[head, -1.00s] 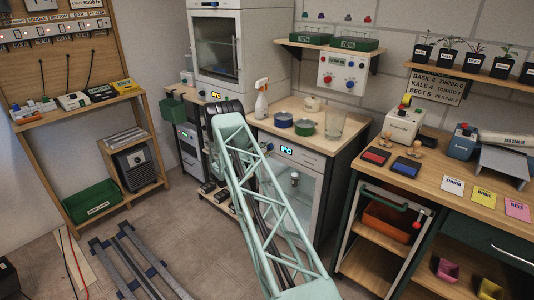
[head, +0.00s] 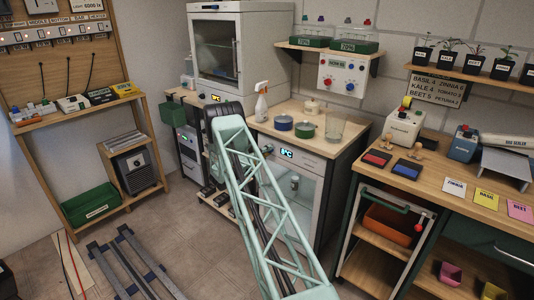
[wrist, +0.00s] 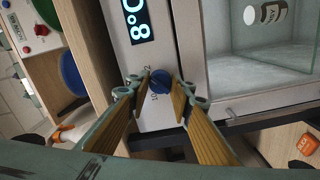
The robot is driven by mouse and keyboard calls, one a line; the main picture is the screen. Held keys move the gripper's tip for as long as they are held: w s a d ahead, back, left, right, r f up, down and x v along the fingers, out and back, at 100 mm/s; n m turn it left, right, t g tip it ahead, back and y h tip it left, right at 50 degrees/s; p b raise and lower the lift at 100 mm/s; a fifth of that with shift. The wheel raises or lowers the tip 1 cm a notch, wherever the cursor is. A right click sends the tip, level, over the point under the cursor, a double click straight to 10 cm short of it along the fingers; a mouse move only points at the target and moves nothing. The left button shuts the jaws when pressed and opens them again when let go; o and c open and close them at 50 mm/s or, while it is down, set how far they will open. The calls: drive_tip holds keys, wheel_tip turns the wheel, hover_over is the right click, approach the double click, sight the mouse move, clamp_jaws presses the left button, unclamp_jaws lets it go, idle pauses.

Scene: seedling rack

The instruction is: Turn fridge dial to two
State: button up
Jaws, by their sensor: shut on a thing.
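The fridge (head: 313,200) stands under the wooden counter in the head view, with a lit display (head: 286,153). My gripper (wrist: 162,87) is shut on the dial, one finger on each side. The dial's pointer setting is too small to tell. In the head view my arm hides most of the gripper and the dial.
A spray bottle (head: 261,101), blue pot (head: 284,123) and green pot (head: 305,130) stand on the counter above. A wooden workbench is at the right.

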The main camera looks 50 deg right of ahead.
drive_tip(key=shift+m, duration=1.1)
drive_tip(key=o, duration=0.8)
drive_tip(key=shift+o, duration=0.2)
drive_tip(key=shift+a, duration=0.15)
drive_tip(key=w+a, duration=0.1)
drive_tip(key=a, duration=1)
drive_tip(key=shift+a, duration=0.35)
drive_tip(key=shift+r, duration=0.1)
